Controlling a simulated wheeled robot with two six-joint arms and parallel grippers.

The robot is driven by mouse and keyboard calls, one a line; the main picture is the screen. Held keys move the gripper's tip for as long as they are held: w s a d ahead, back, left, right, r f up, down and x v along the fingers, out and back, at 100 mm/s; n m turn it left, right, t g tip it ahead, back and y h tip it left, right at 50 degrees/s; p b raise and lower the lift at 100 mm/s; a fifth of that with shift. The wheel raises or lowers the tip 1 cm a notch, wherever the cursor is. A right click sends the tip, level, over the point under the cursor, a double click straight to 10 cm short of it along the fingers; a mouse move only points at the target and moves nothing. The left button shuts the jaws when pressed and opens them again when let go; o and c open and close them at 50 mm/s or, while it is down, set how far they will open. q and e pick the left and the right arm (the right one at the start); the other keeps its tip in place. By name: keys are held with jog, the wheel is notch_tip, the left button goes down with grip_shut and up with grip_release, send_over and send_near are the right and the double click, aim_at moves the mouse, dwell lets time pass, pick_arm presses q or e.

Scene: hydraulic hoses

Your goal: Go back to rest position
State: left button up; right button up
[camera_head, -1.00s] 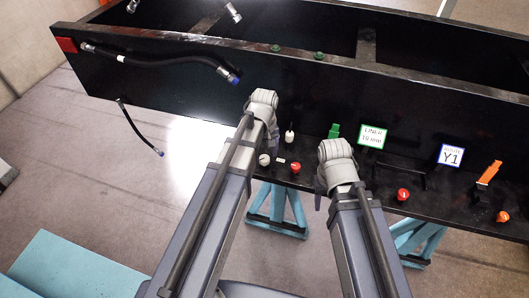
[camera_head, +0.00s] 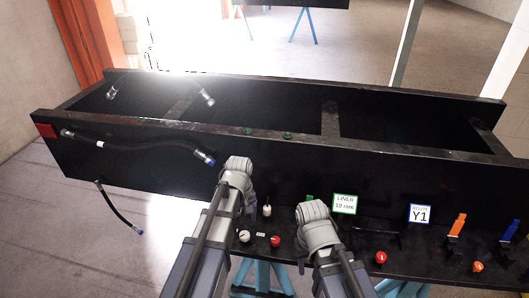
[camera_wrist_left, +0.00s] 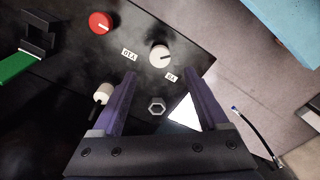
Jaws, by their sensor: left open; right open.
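My left gripper (camera_head: 237,178) is in front of the black frame's (camera_head: 300,165) near side wall, its fingers mostly hidden behind the wrist in the head view. In the left wrist view the left gripper (camera_wrist_left: 158,80) is open and empty, its two purple fingers apart above the black panel, with a hex nut (camera_wrist_left: 157,106) visible between them. My right gripper (camera_head: 313,222) is to the right of the left one, in front of the same wall. Its fingers are largely hidden; nothing is seen held in it. Both arms reach forward.
Black hoses (camera_head: 135,147) hang on the frame's left side; another hose (camera_head: 118,205) hangs lower. Blue stands (camera_head: 262,275) are below. Floor at left is clear.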

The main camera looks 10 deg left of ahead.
pick_arm(q)
jog(key=s+d+f+m+y+b, duration=0.1)
jog(key=s+d+f+m+b, duration=0.9)
jog(key=s+f+b, duration=0.2)
jog(key=shift+s+d+f+m+b, duration=0.15)
jog(key=shift+s+f+m+b, duration=0.25)
jog(key=shift+s, duration=0.5)
pick_arm(e)
notch_tip(320, 180, down, 13)
jog(key=shift+a, duration=0.1)
